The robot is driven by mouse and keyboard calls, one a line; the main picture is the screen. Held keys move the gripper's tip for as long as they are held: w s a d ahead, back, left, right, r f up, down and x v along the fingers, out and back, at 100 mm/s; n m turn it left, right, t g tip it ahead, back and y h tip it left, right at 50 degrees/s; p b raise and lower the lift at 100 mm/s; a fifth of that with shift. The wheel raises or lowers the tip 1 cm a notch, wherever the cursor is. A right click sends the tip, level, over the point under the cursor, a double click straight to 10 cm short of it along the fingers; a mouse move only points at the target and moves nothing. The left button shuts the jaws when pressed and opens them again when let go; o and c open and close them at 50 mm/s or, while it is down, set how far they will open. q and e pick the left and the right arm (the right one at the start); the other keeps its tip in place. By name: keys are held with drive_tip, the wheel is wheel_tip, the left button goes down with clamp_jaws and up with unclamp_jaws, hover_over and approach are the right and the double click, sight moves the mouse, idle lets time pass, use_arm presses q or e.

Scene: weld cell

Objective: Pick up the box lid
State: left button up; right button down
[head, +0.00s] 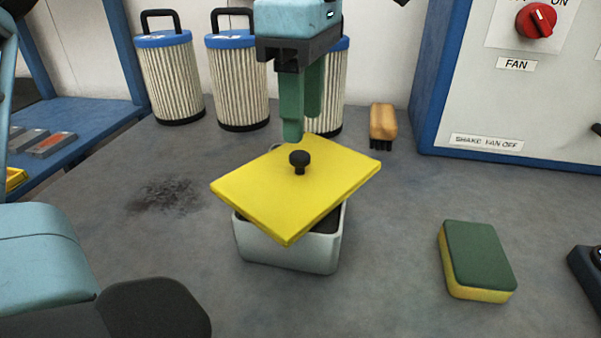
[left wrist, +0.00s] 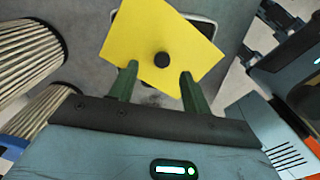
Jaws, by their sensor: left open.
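The box lid (head: 255,188) is a flat yellow plate with a round black knob (head: 299,161) in its middle. It lies turned askew over a light grey box (head: 290,250), whose dark inside shows under the near edge. My left gripper (head: 302,128) has green fingers pointing down, just above and behind the knob, and holds nothing. In the left wrist view the open fingers (left wrist: 159,77) stand apart, with the knob (left wrist: 162,60) a little beyond the gap between their tips over the lid (left wrist: 150,30). My right gripper does not show.
Pleated filters (head: 238,85) stand behind the box, close to my left gripper. A brush (head: 382,124) lies at the back. A green and yellow sponge (head: 478,258) lies right. A blue-edged panel (head: 515,85) bounds the back right. Grey table around the box is mostly clear.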

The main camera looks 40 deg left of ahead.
sight(299, 154)
use_arm(q)
drive_tip(key=f, duration=0.4)
drive_tip(key=shift+s+a+f+b, duration=0.1)
drive_tip(key=shift+s+f+b, duration=0.05)
drive_tip(key=shift+s+b, duration=0.15)
drive_tip(key=shift+f, duration=0.35)
clamp_jaws()
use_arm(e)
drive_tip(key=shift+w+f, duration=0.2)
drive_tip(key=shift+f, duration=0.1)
